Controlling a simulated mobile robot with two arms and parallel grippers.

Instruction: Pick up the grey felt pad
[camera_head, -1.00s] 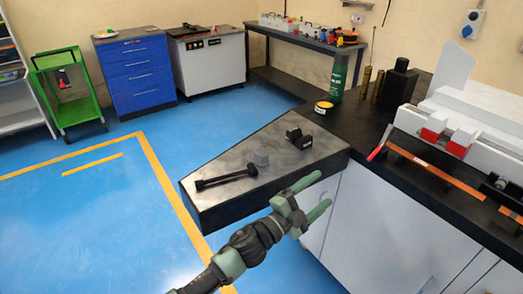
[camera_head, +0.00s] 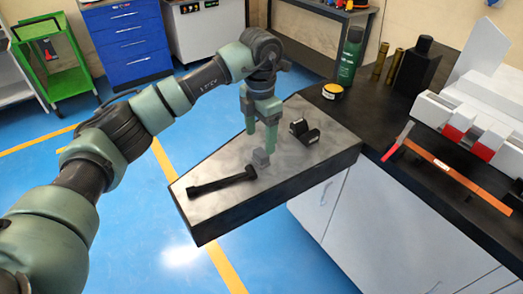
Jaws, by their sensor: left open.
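My right gripper is out of view.
A black bar-shaped tool (camera_head: 222,183) lies left of the pad, and a small black object (camera_head: 304,131) sits to its right. A green bottle (camera_head: 350,56) and a yellow-topped tin (camera_head: 332,91) stand behind. A white machine (camera_head: 475,120) with red parts is at right.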

